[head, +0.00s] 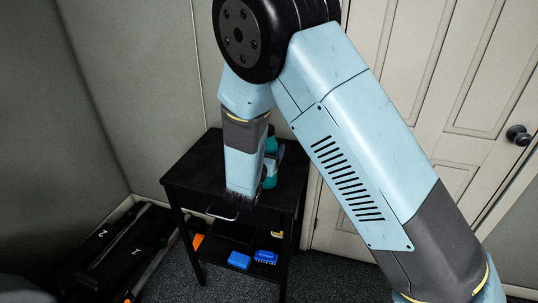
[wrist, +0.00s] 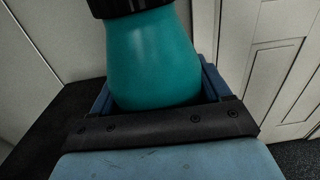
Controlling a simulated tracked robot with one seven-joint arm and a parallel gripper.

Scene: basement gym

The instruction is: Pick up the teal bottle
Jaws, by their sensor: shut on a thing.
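The teal bottle (wrist: 152,62) fills the upper middle of the wrist view, with a dark cap or collar at its top edge. It stands between the fingers of my gripper (wrist: 155,100), which is shut on it. In the head view the bottle (head: 269,176) shows partly behind my arm, above the black table top. My gripper (head: 272,162) is beside it there, mostly hidden by my wrist. I cannot tell whether the bottle touches the table.
The black table (head: 192,172) has a lower shelf with blue items (head: 265,257) and an orange item (head: 198,241). A white door (head: 470,85) with a dark knob (head: 518,135) stands at right. Walls close in behind the table.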

